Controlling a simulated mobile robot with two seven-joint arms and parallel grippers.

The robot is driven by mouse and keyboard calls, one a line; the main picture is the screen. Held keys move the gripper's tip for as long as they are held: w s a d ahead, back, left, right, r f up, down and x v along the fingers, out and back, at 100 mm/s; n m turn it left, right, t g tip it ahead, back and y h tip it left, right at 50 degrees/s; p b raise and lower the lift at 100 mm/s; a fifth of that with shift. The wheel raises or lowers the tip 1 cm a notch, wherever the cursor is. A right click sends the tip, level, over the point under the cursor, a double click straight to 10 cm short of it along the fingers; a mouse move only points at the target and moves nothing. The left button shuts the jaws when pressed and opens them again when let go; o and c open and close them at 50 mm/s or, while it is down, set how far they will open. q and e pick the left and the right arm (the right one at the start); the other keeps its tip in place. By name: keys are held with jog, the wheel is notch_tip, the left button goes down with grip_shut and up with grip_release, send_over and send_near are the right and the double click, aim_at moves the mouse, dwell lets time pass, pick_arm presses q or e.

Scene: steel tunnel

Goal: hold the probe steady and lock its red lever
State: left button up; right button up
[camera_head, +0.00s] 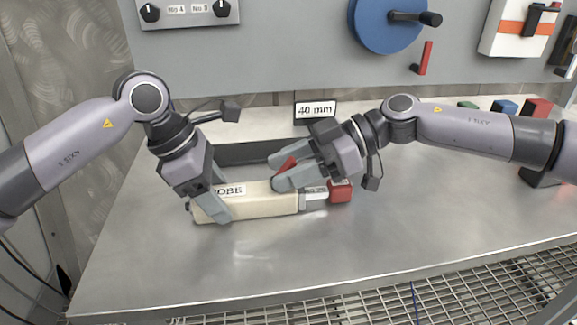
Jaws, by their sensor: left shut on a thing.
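The cream probe (262,204), with a partly covered label, lies on the steel bench. A metal rod at its right end leads to a red block (341,190). My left gripper (207,208) is shut on the left part of the probe from above, one finger down its near side. The red lever (287,165) stands up above the probe's middle and is partly hidden by my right gripper. My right gripper (279,172) reaches in from the right, its fingers apart on either side of the lever. Whether they touch the lever cannot be told.
A dark grey bar (236,153) lies behind the probe. A "40 mm" sign (315,111) stands at the back. Coloured blocks (504,106) sit at the back right. The bench front (260,270) is clear, with metal grating (450,290) below its edge.

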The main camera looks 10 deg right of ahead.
jog(key=c, duration=0.8)
grip_shut()
jog(key=shift+f, duration=0.1)
jog(key=h, duration=0.1)
jog(key=a+h, duration=0.1)
jog(key=h, duration=0.3)
jog(key=shift+a+r, duration=0.25)
jog(key=shift+r, duration=0.1)
jog(key=h, duration=0.3)
jog(key=a+h, duration=0.1)
jog(key=h, duration=0.1)
jog(key=shift+a+f+h, duration=0.1)
jog(key=shift+a+h, duration=0.05)
jog(key=shift+h, duration=0.25)
pick_arm(q)
jog(key=shift+a, duration=0.1)
